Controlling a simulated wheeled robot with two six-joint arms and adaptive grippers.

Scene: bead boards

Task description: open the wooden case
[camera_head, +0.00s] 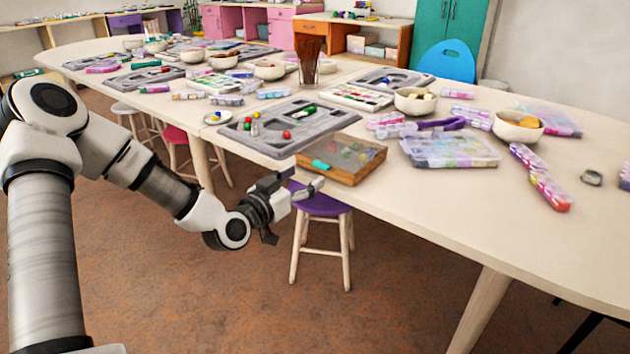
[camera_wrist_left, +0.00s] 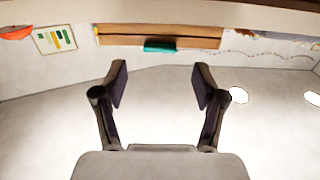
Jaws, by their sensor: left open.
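The wooden case (camera_head: 343,176) lies at the near edge of the long table, its lid apparently shut. It looks like a shallow box with a see-through top, and coloured beads show inside. A teal tab (camera_head: 320,164) sits on its near side. In the left wrist view the case (camera_wrist_left: 190,42) is a wooden strip near the top, with the teal tab (camera_wrist_left: 160,46) at its lower middle. My left gripper (camera_head: 303,185) is open and empty, just off the table edge in front of the case. The wrist view shows its fingers (camera_wrist_left: 161,80) spread apart below the tab. My right gripper is not in view.
A grey bead board (camera_head: 270,146) with beads lies left of the case. A clear bead organizer (camera_head: 450,163) lies to the right, and a paint set (camera_head: 357,97) behind. A purple stool (camera_head: 320,205) stands below the edge. The table's near right part is mostly clear.

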